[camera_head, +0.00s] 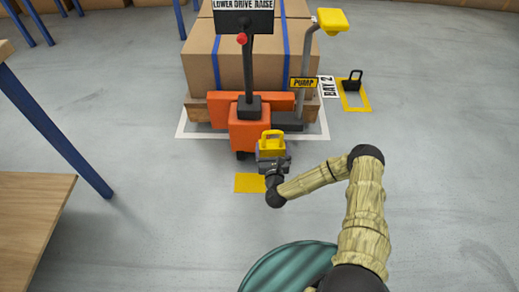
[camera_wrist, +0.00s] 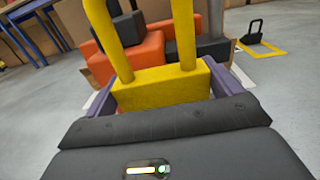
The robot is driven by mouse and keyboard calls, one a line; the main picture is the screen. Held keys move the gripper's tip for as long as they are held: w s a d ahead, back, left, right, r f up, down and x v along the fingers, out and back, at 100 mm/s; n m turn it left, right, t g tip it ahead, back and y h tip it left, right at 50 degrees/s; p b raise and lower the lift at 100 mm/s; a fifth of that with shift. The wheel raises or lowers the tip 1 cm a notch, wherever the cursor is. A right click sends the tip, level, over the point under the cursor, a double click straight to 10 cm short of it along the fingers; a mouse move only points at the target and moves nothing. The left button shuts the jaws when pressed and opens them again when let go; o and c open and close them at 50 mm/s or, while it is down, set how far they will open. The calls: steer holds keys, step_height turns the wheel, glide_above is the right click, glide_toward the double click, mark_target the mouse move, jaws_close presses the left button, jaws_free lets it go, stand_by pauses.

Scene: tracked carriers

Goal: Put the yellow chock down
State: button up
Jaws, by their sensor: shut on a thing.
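The yellow chock (camera_head: 270,139) has a block body and a loop handle on top. My gripper (camera_head: 272,160) is shut on it and holds it upright in front of the orange pallet truck. In the wrist view the chock (camera_wrist: 160,88) sits between the two purple-grey fingers, with its handle rising out of the top of the picture. In the head view a solid yellow patch (camera_head: 250,183) lies on the floor just below and left of the gripper. I cannot tell how high the chock is above the floor.
The orange pallet truck (camera_head: 250,132) stands under a pallet of cardboard boxes (camera_head: 265,65), with a pump lever (camera_head: 307,65) at its right. A black chock (camera_head: 351,82) stands in a yellow floor outline (camera_head: 366,104) by the Bay 2 sign (camera_head: 327,86). A wooden table (camera_head: 30,215) is at left. Floor to the right is clear.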

steer(key=s+d+r+p, duration=0.2)
steer(key=d+r+p, duration=0.2)
steer(key=r, duration=0.4)
steer(key=s+d+r+p, duration=0.2)
steer(key=d+r+p, duration=0.3)
steer(key=r+p, duration=0.2)
steer(key=shift+d+r, duration=0.2)
steer(key=shift+r, duration=0.2)
